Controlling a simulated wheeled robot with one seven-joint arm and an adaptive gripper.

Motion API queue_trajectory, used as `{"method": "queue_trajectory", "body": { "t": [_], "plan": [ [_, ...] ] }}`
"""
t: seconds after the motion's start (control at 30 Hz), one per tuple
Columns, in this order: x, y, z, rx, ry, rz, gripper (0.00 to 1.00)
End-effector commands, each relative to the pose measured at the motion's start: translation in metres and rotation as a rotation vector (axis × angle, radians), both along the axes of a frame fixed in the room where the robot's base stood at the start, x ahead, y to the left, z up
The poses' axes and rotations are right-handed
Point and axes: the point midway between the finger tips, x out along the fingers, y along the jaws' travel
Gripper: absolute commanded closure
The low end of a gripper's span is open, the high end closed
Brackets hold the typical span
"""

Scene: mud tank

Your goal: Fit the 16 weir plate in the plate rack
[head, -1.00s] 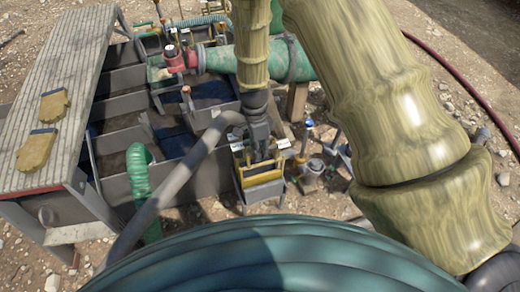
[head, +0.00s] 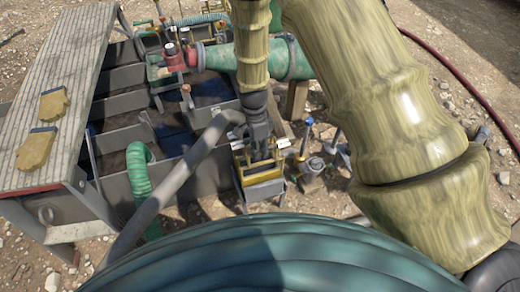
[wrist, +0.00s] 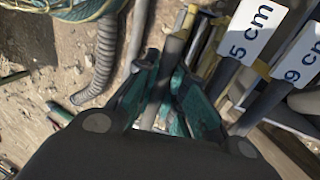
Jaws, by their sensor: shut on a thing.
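My gripper (head: 261,152) is over the plate rack (head: 262,188), a grey box-like holder with yellow parts, standing beside the tank. In the wrist view, my gripper (wrist: 165,72) has its teal-padded fingers closed on a thin, dark plate (wrist: 172,50), seen nearly edge-on. I take it to be the 16 weir plate, but its label cannot be read. White labels reading "5 cm" (wrist: 252,31) and "9 cm" (wrist: 303,58) show to the right; any digits before these are cut off or hidden. The plate's lower part is hidden, so I cannot tell how far it sits in a slot.
The grey mud tank (head: 115,105) with several compartments is to the left, with a boardwalk (head: 70,75) bearing gloves (head: 37,148). A green ribbed hose (head: 140,175) hangs over its near edge. Small tools and a pot (head: 313,168) stand right of the rack on gravel.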

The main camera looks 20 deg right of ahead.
Motion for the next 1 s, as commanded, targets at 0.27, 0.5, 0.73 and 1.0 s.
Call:
{"method": "queue_trajectory", "body": {
  "t": [0.27,0.5,0.73,1.0],
  "plan": [
    [0.0003,-0.0001,-0.0028,0.0,-0.001,0.0,1.0],
    [0.0003,-0.0001,-0.0054,0.0,-0.001,0.0,1.0],
    [0.0004,-0.0001,-0.0064,0.0,-0.001,0.0,0.68],
    [-0.0001,0.0,-0.007,0.0,0.0,0.0,0.63]
  ]
}}
